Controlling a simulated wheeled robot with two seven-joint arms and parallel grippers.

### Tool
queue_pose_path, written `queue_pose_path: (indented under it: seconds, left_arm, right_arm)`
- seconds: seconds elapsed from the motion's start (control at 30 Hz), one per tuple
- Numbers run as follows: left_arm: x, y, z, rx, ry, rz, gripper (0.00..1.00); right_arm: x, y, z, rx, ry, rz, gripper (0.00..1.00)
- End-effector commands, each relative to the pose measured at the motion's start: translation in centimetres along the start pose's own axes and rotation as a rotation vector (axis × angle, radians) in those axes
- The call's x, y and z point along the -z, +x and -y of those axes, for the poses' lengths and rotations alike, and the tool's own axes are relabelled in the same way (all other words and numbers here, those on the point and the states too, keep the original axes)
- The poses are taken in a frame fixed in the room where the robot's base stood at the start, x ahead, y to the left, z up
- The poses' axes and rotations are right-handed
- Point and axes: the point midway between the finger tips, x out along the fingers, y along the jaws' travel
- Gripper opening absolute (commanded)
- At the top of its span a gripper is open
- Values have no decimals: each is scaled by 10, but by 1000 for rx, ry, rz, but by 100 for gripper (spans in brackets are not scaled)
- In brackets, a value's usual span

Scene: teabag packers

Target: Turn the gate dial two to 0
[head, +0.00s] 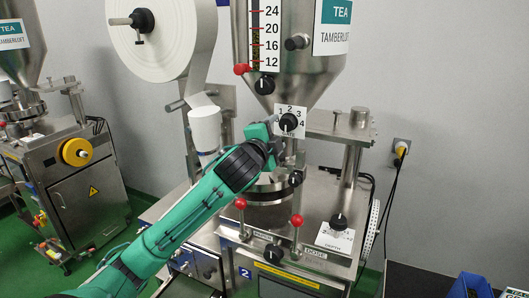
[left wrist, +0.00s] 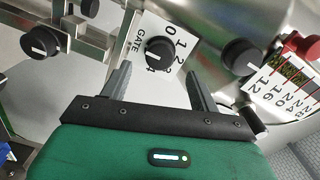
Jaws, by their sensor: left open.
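The gate dial (head: 289,122) is a round black knob on a white number plate (head: 301,113), on the front of the steel hopper of the machine marked 2. In the left wrist view the dial (left wrist: 160,52) shows a white pointer mark, but I cannot tell exactly which number it points at. The plate reads GATE, with numbers from 0 to 4. My left gripper (left wrist: 158,85) is open and empty, its two fingers pointing toward the dial with the knob between and beyond them. In the head view this gripper (head: 275,127) is beside the dial's left. My right gripper is not visible.
A black knob (head: 264,84) sits below the level scale with its red pointer (head: 241,69). Red-topped levers (head: 297,220) and a depth dial (head: 338,222) are lower down. A white paper roll (head: 160,40) hangs at left. A second machine (head: 75,165) stands farther left.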

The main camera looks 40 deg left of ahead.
Motion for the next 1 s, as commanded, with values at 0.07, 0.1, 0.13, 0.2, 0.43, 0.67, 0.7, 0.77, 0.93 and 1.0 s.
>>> queue_pose_path:
  seconds: [0.07,0.1,0.13,0.2,0.43,0.67,0.7,0.77,0.93,1.0]
  left_arm:
    - [-1,-18,-5,1,2,-1,62]
    - [-1,-27,-5,2,2,-2,62]
    - [-1,-33,-4,2,1,-2,62]
    - [-1,-46,-4,2,1,-2,62]
    - [0,-71,-2,0,0,0,62]
    - [0,-76,0,-1,-1,0,62]
    - [0,-76,0,-1,-1,0,62]
    - [0,-76,0,-1,-1,0,62]
    - [0,-75,0,-1,-1,0,62]
    - [0,-75,0,-1,-1,0,62]
  right_arm:
    - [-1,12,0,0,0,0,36]
    - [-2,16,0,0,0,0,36]
    - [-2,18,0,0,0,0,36]
    - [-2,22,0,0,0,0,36]
    - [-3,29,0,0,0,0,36]
    - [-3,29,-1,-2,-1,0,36]
    - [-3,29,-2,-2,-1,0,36]
    - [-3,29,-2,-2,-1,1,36]
    - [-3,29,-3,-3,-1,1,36]
    - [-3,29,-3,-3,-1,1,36]
